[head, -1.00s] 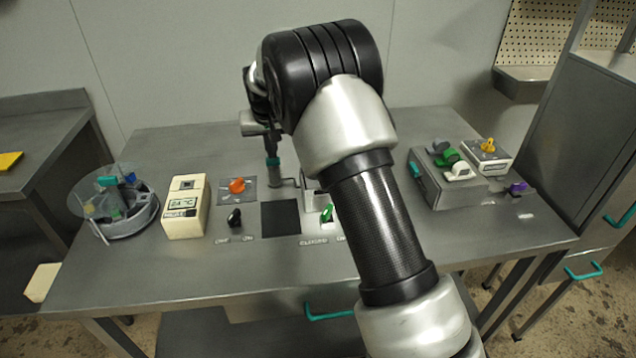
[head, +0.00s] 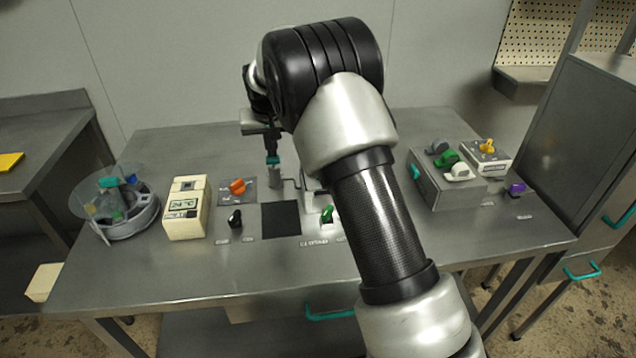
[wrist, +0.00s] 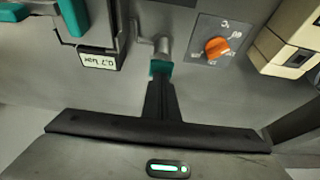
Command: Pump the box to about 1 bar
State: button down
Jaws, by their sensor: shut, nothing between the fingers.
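In the wrist view my gripper (wrist: 160,68) is shut, its teal fingertips together at the end of the black fingers. The tips are at the end of a grey metal pump cylinder (wrist: 164,44); I cannot tell whether they touch it. A bent metal pipe (wrist: 141,32) runs beside the cylinder toward the box (wrist: 112,22). The box has a teal handle (wrist: 73,14) and a small display (wrist: 100,61) that appears upside down and seems to read 0.7 bar. In the head view my gripper (head: 271,160) is over the pump cylinder (head: 275,179); my arm hides most of the box.
An orange dial (head: 237,187), a black knob (head: 235,218) and a cream 24 °C unit (head: 187,210) stand left of the pump. A clear round vessel (head: 120,210) is farther left. A grey block with knobs (head: 445,190) stands right. The table front is mostly clear.

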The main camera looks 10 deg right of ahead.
jog(key=shift+f+b, duration=0.35)
jog(key=shift+f, duration=0.35)
jog(key=shift+r, duration=0.2)
jog(key=shift+r+p, duration=0.4)
jog(key=shift+p, duration=0.05)
jog(key=shift+f, duration=0.1)
dwell(0.6)
jog(key=shift+r, duration=0.2)
dwell(0.5)
jog(key=shift+r+p, duration=2.15)
jog(key=shift+r, duration=0.85)
